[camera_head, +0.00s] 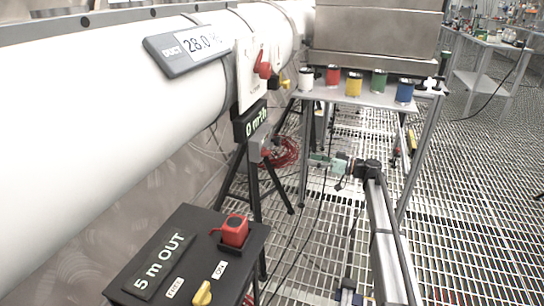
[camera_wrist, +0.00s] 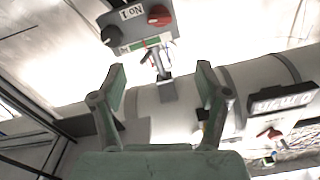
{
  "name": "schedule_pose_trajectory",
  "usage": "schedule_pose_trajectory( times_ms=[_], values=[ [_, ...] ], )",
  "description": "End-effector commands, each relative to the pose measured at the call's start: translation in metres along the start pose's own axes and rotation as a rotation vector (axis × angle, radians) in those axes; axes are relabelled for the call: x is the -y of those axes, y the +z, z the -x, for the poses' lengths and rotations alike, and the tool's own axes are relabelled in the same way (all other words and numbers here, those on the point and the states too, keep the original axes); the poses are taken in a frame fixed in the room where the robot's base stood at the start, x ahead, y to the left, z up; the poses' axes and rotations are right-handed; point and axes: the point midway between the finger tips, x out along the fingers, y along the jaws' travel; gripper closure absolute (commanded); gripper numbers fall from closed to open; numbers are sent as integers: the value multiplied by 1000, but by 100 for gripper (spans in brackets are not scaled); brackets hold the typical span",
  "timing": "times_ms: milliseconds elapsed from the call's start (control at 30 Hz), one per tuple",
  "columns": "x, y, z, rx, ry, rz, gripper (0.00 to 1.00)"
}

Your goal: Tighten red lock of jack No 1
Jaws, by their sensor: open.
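My gripper (camera_head: 320,160) is low above the grating in the head view, beside the cart's front legs. In the wrist view my gripper (camera_wrist: 161,78) has its two green fingers wide apart with nothing held between them. In the head view a red handle (camera_head: 263,65) sits on a white plate at the duct.
A white duct (camera_head: 110,90) runs along the left on black stands. A black control box (camera_head: 190,260) with a red block (camera_head: 235,230) stands in front. A grey cart (camera_head: 370,95) carries several coloured cans. Cables lie on the grating; open floor is at right.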

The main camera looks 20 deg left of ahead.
Motion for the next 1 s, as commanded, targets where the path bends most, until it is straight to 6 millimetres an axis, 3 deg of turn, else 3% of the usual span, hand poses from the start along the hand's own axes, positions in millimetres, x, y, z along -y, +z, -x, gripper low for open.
schedule_pose_trajectory(
  times_ms=[267, 800, 1000],
  values=[
    [0, 3, -25, 4, -2, 21, 25],
    [-2, 5, -128, 5, -1, 19, 25],
    [-2, 4, -158, 4, 0, 18, 25]
  ],
)
